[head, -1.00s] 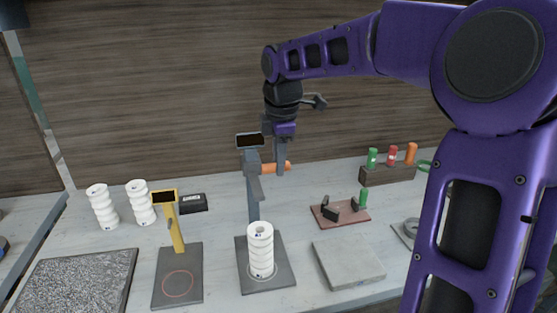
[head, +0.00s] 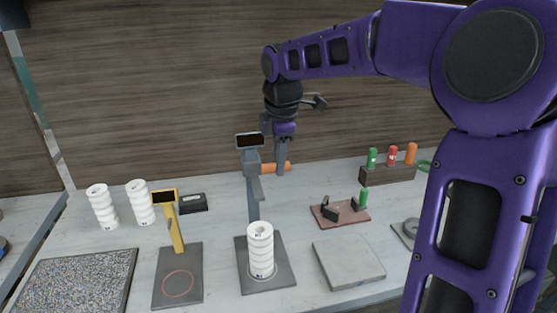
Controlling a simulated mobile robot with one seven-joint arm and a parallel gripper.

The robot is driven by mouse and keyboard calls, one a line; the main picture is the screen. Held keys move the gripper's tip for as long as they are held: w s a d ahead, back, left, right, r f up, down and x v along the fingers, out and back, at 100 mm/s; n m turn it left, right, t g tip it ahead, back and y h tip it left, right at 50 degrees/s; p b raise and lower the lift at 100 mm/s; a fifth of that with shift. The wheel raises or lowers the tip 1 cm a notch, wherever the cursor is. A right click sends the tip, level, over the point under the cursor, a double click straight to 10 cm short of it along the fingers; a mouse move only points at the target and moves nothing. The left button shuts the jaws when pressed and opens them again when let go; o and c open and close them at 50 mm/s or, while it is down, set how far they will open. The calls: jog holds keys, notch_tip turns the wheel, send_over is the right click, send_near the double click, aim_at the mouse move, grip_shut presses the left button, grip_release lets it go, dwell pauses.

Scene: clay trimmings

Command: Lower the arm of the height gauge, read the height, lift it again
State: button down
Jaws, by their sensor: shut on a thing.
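The height gauge (head: 253,203) stands at the middle of the bench, a grey post on a dark base plate (head: 245,285) with a small dark display (head: 250,141) on top. Its arm (head: 256,187) is high on the post, well above a stack of white rings (head: 261,250) on the base. An orange handle (head: 270,168) sticks out to the right of the sliding part. My gripper (head: 281,169) points down and is shut on this handle. The display is too small to read.
Left of the gauge stand a yellow gauge (head: 178,225), a black box (head: 193,203) and two white ring stacks (head: 102,206) (head: 140,202). To the right lie a grey slab (head: 348,264), a reddish board (head: 340,214) with clamps and a rack (head: 388,174) of coloured pieces.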

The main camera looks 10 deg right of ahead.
notch_tip(320, 180, down, 10)
jog(key=b, duration=0.4)
jog(key=shift+s, duration=0.15)
jog(key=c, duration=0.8)
grip_release()
jog(key=shift+f, duration=0.1)
jog(key=shift+o, duration=0.7)
jog(key=shift+r, duration=0.2)
